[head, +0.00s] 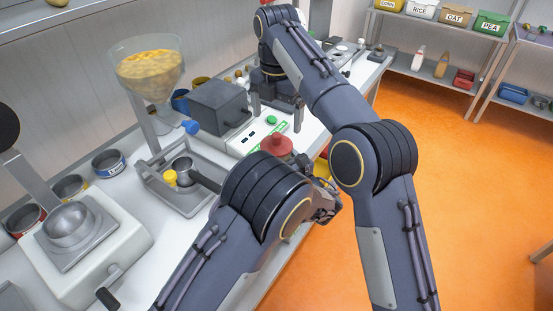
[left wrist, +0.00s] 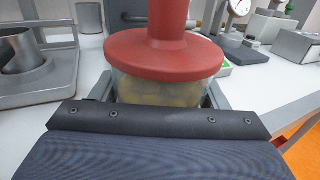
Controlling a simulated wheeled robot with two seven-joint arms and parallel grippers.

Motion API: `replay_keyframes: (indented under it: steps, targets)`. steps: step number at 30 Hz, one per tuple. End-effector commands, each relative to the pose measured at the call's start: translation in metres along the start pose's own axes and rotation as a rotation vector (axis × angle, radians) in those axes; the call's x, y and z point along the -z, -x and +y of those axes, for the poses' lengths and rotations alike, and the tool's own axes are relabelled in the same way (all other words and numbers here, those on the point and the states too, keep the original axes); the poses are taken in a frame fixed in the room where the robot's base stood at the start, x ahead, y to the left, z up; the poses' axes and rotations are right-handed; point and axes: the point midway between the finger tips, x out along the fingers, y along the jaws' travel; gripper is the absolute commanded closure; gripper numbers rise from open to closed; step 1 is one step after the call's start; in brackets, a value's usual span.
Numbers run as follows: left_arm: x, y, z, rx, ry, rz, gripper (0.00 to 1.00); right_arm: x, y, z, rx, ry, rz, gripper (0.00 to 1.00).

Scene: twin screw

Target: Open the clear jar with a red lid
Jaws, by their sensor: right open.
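The clear jar (left wrist: 160,92) has pale yellowish contents and a wide red lid (left wrist: 165,50) with a tall knob. The lid sits on the jar. My left gripper (left wrist: 162,95) has a finger on each side of the jar, seemingly pressed to its walls below the lid. In the head view the red lid (head: 277,145) shows behind my left arm, which hides most of the jar and the left gripper. My right gripper (head: 277,106) is open and empty, farther back over the bench, apart from the lid.
A white device with a green button (head: 271,119) and a grey box (head: 220,106) stand near the jar. A hopper (head: 149,68) with yellow contents, a grey tray (head: 185,200) and several cans stand to the left. Shelves with labelled bins are at the back right. Orange floor lies right.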

Motion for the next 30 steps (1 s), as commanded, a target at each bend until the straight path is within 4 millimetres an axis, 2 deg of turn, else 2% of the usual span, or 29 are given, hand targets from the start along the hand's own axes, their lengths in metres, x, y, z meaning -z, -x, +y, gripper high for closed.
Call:
replay_keyframes:
  steps: [1,9,11,16,20,30]
  targets:
    - [0.000,0.000,0.000,0.000,0.000,0.000,0.39,0.000,0.000,0.000,0.000,0.000,0.000,0.05]
    - [0.000,0.000,0.000,0.000,0.000,0.000,0.74,0.000,0.000,0.000,0.000,0.000,0.000,0.05]
    - [0.000,0.000,0.000,0.000,0.000,0.000,0.74,0.000,0.000,0.000,0.000,-0.002,0.000,0.00]
    - [0.000,0.000,0.000,0.000,0.000,0.000,0.74,0.001,0.003,-0.001,-0.011,-0.107,-0.014,0.00]
    - [0.000,0.000,0.000,0.000,0.000,0.000,0.74,0.002,0.008,-0.003,-0.040,-0.333,-0.038,0.00]
    - [0.000,0.000,0.000,0.000,0.000,0.001,0.74,0.009,0.023,-0.012,-0.188,-1.128,-0.064,0.00]
